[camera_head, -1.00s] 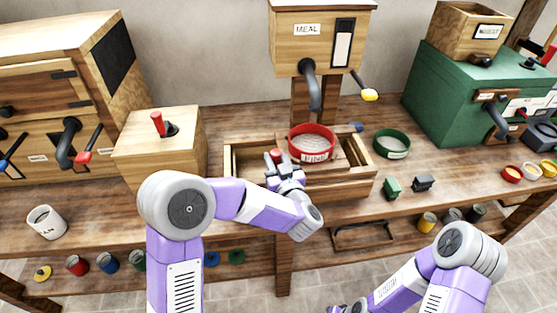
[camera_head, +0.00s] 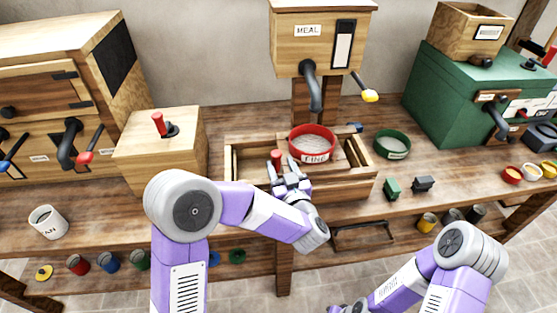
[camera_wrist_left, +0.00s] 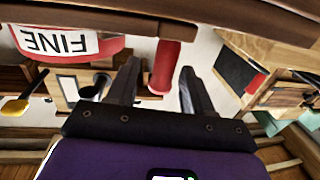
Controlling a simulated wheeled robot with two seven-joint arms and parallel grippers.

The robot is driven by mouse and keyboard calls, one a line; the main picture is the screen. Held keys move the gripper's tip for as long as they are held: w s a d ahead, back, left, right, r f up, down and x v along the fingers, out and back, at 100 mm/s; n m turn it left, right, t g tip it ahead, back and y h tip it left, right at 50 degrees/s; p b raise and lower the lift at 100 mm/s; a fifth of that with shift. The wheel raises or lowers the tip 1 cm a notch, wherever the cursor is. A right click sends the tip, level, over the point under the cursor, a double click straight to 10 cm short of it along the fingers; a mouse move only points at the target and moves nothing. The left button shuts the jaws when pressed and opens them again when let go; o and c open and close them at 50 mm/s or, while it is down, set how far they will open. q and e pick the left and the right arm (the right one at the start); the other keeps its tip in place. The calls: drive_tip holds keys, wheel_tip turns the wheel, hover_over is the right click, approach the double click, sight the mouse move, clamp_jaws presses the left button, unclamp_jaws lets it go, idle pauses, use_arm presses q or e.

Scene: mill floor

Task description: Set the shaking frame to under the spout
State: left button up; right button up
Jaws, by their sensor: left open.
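The wooden shaking frame (camera_head: 232,163) lies on the bench, its red peg handle (camera_head: 277,160) upright at the left of the red sieve marked FINE (camera_head: 318,158). The sieve sits at the frame, just below and in front of the dark spout (camera_head: 312,88) of the MEAL bin; depth is hard to judge. My left gripper (camera_head: 285,174) is open, just in front of the handle. In the left wrist view the handle (camera_wrist_left: 166,66) shows between the spread fingers, with a gap on both sides. My right gripper (camera_head: 346,308) is partly cut off at the bottom edge; its jaws are unclear.
A green-rimmed sieve (camera_head: 392,145) and small green (camera_head: 392,188) and dark (camera_head: 423,184) blocks stand to the right. A wooden box with a red lever (camera_head: 165,155) stands left. The MEAL bin (camera_head: 318,40) hangs above. A white mug (camera_head: 47,221) is at far left.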

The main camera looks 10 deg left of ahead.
use_arm(q)
drive_tip(key=v, duration=0.4)
drive_tip(key=shift+s+d, duration=0.15)
drive_tip(key=shift+s, duration=0.15)
